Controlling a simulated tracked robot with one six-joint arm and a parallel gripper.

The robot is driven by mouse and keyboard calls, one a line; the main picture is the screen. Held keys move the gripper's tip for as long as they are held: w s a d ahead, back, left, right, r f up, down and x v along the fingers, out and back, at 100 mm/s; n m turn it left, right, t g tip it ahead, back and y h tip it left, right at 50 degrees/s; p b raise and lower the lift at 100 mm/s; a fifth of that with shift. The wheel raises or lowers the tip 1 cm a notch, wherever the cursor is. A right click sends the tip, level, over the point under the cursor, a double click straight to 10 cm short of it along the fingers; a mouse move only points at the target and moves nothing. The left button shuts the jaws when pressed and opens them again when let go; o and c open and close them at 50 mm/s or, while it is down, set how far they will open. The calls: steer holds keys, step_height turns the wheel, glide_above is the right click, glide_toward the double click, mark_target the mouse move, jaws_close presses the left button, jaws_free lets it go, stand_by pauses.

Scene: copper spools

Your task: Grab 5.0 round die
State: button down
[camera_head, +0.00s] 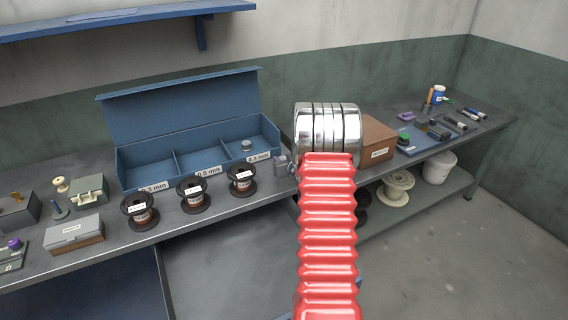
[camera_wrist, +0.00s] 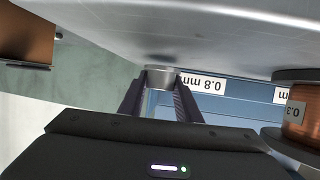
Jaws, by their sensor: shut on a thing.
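A small round silver-grey metal piece, probably the die (camera_wrist: 160,74), sits between my fingertips in the wrist view. My gripper (camera_wrist: 160,84) is shut on it, one dark finger on each side. The piece is at or close to the bench surface; I cannot tell whether it touches. A small grey metal piece (camera_head: 280,163) beside the right end of the blue box in the head view looks like the same one. No size marking is readable on it. My chrome and red arm hides the gripper in the head view.
The open blue box (camera_head: 140,172) has compartments labelled 0.3, 0.5 and 0.8 mm; another round grey piece (camera_head: 246,146) lies in the right one. Copper spools (camera_head: 193,196) line the bench front. A brown box (camera_head: 377,142) stands right of my arm.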

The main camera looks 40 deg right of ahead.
mark_target(283, 158)
step_height(283, 158, up, 9)
steer(key=shift+f, duration=0.1)
steer(key=shift+a, duration=0.1)
stand_by(0.6)
